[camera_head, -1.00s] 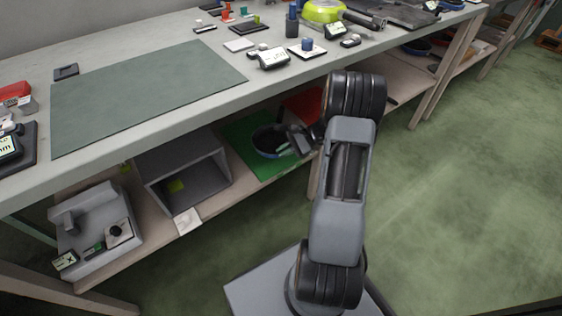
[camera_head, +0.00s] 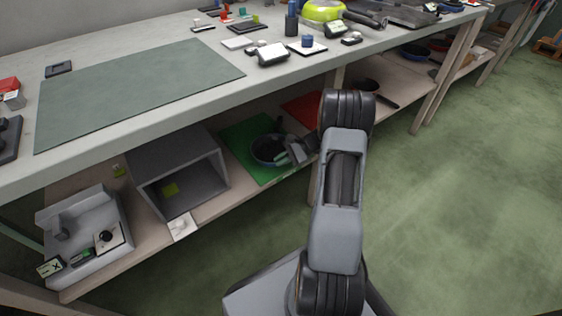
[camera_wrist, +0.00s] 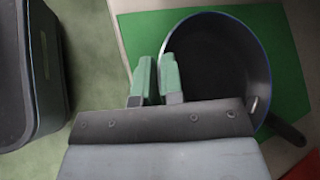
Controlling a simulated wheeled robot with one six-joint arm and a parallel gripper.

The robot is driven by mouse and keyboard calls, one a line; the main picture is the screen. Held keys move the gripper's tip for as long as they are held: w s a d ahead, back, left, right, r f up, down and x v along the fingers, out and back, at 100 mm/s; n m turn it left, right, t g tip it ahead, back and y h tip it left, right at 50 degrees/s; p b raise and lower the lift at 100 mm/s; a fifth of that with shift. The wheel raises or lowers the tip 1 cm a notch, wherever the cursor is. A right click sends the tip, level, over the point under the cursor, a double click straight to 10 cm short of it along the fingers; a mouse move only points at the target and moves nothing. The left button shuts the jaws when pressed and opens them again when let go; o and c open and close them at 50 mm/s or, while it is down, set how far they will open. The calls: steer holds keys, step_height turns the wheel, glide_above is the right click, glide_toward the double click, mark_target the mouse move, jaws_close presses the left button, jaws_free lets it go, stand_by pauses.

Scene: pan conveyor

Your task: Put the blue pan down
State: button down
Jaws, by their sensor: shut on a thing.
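The blue pan (camera_head: 268,151) has a dark inside and a blue rim. It is over the green mat (camera_head: 236,134) on the lower shelf; I cannot tell whether its base touches the mat. In the wrist view the pan (camera_wrist: 215,58) fills the upper middle, with its dark handle pointing to the lower right, over the green mat (camera_wrist: 291,60). My gripper (camera_head: 284,156) is at the pan's near right side. In the wrist view my gripper (camera_wrist: 157,80) is shut on the pan's wall, one green-tipped finger outside and one inside.
A red mat (camera_head: 302,109) lies on the shelf right of the green mat. An open grey box (camera_head: 180,170) stands to the left. The workbench top (camera_head: 110,130) overhangs the shelf, and a wooden leg (camera_head: 315,180) stands near my arm.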

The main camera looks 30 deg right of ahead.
steer(key=shift+f, duration=0.15)
steer(key=c, duration=1.3)
jaws_free()
steer(key=shift+o, duration=0.2)
steer(key=shift+r, duration=0.25)
steer(key=p+v, duration=0.3)
steer(key=v, duration=0.4)
steer(key=shift+d, duration=0.2)
steer(key=shift+s+a, duration=0.1)
steer(key=shift+s, duration=0.05)
